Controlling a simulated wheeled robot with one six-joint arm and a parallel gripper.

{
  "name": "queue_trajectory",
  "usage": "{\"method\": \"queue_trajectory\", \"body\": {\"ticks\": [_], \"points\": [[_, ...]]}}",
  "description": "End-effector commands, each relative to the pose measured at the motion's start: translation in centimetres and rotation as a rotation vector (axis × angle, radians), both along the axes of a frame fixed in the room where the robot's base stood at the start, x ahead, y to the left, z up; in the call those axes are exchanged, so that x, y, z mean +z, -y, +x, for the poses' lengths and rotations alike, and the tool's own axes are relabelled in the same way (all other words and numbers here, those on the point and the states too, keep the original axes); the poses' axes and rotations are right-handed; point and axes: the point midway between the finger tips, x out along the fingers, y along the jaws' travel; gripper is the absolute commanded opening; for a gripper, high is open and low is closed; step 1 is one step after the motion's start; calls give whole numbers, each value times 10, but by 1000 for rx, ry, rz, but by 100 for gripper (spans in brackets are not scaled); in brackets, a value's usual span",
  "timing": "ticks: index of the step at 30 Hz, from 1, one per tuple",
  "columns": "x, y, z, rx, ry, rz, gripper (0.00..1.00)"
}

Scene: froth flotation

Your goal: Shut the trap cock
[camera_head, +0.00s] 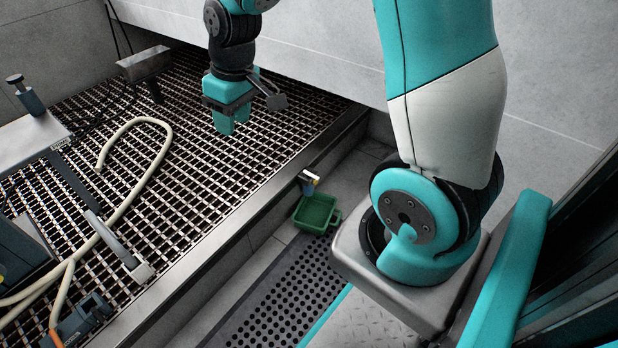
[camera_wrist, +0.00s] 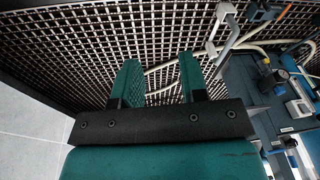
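A small grey outlet fitting with a blue part (camera_head: 308,182), which looks like the trap cock, sticks out from the side of the curb just above a green bin (camera_head: 316,214). It is too small for me to tell how its handle is turned. My gripper (camera_head: 232,120) hangs over the metal grating, to the left of and above the fitting in the head view, well apart from it. In the wrist view, my gripper (camera_wrist: 160,78) has its two green fingers apart with nothing between them. I cannot make out the fitting in the wrist view.
A cream hose (camera_head: 150,190) lies across the grating (camera_head: 200,165). A grey bench (camera_head: 30,140) and blue equipment (camera_head: 80,318) stand at the left. The curb (camera_head: 245,215) edges the grating, with a perforated dark mat (camera_head: 285,290) beside it. A pale wall rises behind.

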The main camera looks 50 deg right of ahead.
Motion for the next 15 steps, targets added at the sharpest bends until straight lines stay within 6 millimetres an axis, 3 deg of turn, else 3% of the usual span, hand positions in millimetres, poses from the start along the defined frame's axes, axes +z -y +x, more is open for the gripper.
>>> {"method": "queue_trajectory", "body": {"ticks": [1,3,6,10,15], "points": [[-37,37,16,-53,-19,-40,39],[-75,85,30,-103,-32,-102,39],[-125,145,35,-156,-59,-180,39],[-171,199,28,-194,-93,-251,39],[-199,228,20,-207,-116,-293,39]]}}
